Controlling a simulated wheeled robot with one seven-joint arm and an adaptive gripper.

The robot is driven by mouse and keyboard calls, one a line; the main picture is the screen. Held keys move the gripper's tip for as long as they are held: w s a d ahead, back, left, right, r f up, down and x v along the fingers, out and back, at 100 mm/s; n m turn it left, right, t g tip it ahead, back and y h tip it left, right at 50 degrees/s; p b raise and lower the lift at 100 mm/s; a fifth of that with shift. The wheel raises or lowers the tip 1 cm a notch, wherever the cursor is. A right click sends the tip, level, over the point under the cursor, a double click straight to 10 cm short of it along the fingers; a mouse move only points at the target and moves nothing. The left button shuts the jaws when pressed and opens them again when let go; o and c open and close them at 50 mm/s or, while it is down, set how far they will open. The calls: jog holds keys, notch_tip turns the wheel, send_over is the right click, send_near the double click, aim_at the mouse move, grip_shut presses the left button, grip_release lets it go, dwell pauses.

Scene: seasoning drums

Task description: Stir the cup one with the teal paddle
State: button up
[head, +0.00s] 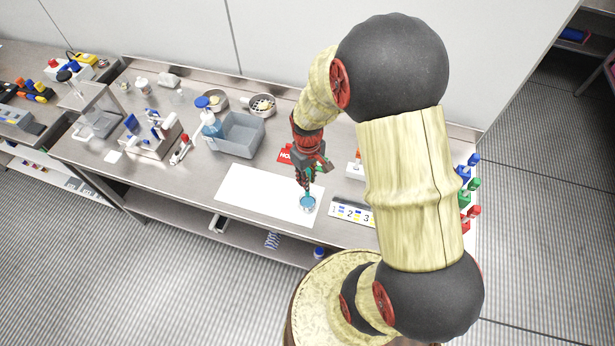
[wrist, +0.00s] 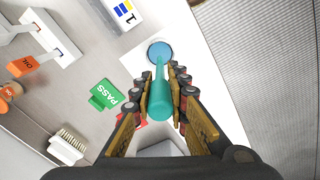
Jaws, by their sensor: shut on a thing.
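My gripper (head: 304,178) is shut on the teal paddle. In the wrist view the teal paddle (wrist: 160,100) lies between the fingers (wrist: 160,76), with its thin end pointing away from me. A small round cup with blue contents (head: 308,204) stands on the white mat's right end, below the gripper. It also shows in the wrist view as a blue disc (wrist: 153,53), and the paddle's thin end overlaps it. The paddle seems to reach into the cup; its tip is hidden. A plate numbered 1, 2, 3 (head: 347,212) lies right of the cup.
The white mat (head: 255,193) is otherwise clear. A grey bin (head: 237,134) and a blue-topped bottle (head: 209,122) stand behind it. A red card (head: 286,153) lies behind my gripper; a green PASS block (wrist: 107,94) and white brush (wrist: 67,146) show in the wrist view.

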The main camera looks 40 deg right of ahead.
jog(key=shift+f+b, duration=2.5)
jog(key=shift+f, duration=1.4)
jog(key=shift+w+a, duration=0.1)
jog(key=shift+w, duration=0.05)
